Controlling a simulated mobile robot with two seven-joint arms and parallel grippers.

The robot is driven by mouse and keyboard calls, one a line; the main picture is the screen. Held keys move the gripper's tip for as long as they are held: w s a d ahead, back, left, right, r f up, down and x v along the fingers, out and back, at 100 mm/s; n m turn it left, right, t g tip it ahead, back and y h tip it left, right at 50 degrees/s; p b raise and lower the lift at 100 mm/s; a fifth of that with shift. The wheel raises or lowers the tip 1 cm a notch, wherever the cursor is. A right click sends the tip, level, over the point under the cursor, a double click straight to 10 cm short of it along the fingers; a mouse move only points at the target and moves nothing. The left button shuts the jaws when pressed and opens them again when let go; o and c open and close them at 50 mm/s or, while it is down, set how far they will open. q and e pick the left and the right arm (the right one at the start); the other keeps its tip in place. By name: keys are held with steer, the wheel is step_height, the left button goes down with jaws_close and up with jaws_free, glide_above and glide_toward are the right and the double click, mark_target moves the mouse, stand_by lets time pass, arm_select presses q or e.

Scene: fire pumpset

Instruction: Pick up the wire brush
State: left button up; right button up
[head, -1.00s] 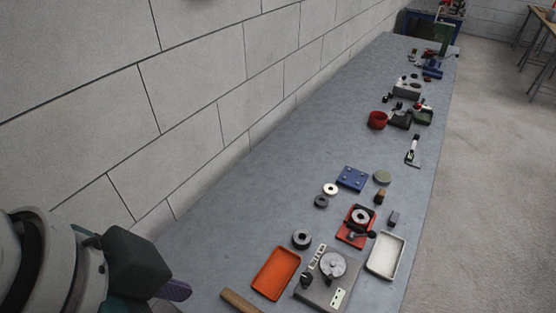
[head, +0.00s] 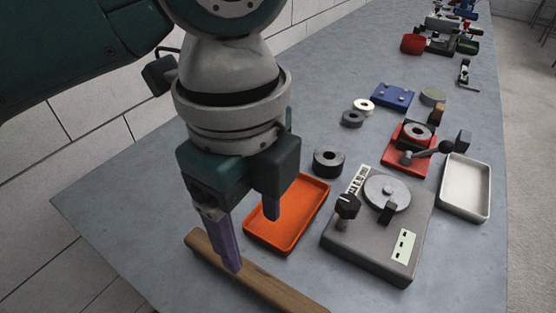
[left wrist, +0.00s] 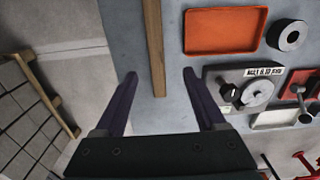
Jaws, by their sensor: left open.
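A long wooden handle (head: 250,276), which looks like that of the wire brush, lies on the grey bench near its front end. No bristles show in either view. The handle also shows in the left wrist view (left wrist: 155,45), running down from the top edge and ending between the fingertips in the picture. My left gripper (head: 251,240) is open, with two purple fingers pointing down above the handle. In the left wrist view the open left gripper (left wrist: 160,75) has nothing between its fingers that it touches. My right gripper is not in view.
An orange tray (head: 289,238) lies just right of the handle. A grey device with a round disc (head: 388,230), a black ring (head: 328,161), a red fixture (head: 399,160) and a white tray (head: 465,187) stand beyond. The bench's left part is clear; a block wall borders it.

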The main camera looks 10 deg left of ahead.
mark_target(249, 273)
arm_select(q)
steer(key=shift+w+a+f, duration=0.15)
steer(key=shift+a+f, duration=0.05)
steer(key=shift+f, duration=0.4)
step_height(249, 273, down, 4)
steer(key=shift+b, duration=0.45)
steer(key=f, duration=0.3)
steer(key=f+b, duration=0.1)
steer(key=shift+s+a+f, duration=0.35)
steer(key=shift+s, duration=0.05)
steer(key=shift+f, duration=0.2)
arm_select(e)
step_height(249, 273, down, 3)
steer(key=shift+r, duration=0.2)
arm_select(q)
steer(key=shift+f, duration=0.25)
jaws_close()
